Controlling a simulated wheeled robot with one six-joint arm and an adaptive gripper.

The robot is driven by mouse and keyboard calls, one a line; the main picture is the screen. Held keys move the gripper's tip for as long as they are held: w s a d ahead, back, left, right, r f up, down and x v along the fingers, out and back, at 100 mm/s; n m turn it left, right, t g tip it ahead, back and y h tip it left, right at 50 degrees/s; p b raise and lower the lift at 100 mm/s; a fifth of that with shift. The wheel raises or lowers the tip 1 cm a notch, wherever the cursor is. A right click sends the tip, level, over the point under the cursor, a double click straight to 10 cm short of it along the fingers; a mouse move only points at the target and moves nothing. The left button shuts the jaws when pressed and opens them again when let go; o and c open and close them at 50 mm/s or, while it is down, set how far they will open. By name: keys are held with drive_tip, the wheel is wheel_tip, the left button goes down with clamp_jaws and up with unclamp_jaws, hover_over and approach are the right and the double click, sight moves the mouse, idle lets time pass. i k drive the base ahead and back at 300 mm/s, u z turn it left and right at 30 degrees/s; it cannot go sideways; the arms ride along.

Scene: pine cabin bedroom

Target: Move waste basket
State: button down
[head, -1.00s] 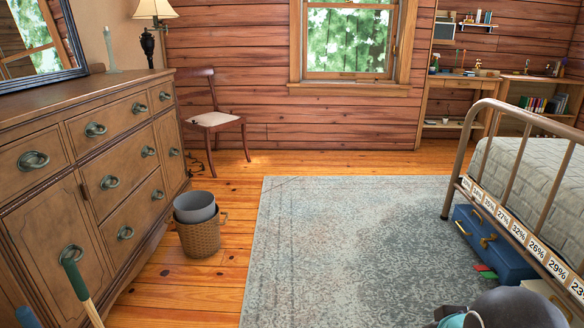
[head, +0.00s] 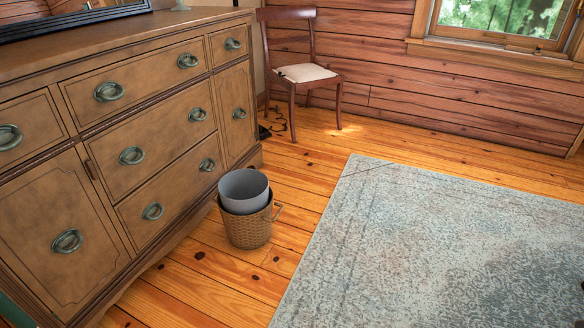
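The waste basket (head: 248,228) is a brown woven basket with side handles, standing upright on the wooden floor in the head view. A grey bin (head: 243,187) sits inside it and sticks up above its rim; which of the two the task means is not clear from the view. The basket stands just right of the dresser's front, left of the rug. What is inside the grey bin is hard to make out. My gripper is not in view.
A wooden dresser (head: 118,158) fills the left side. A chair (head: 305,72) stands against the back wall, with a dark cord on the floor beside it. A grey-blue rug (head: 440,240) lies flat on the right. Floor in front of the basket is clear.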

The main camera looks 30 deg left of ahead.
sight(251, 232)
drive_tip(key=u, duration=0.2)
drive_tip(key=i, duration=1.8)
drive_tip(key=u, duration=1.3)
drive_tip(key=i, duration=0.95)
drive_tip(key=u, duration=1.45)
drive_tip(key=i, duration=0.5)
drive_tip(key=u, duration=0.3)
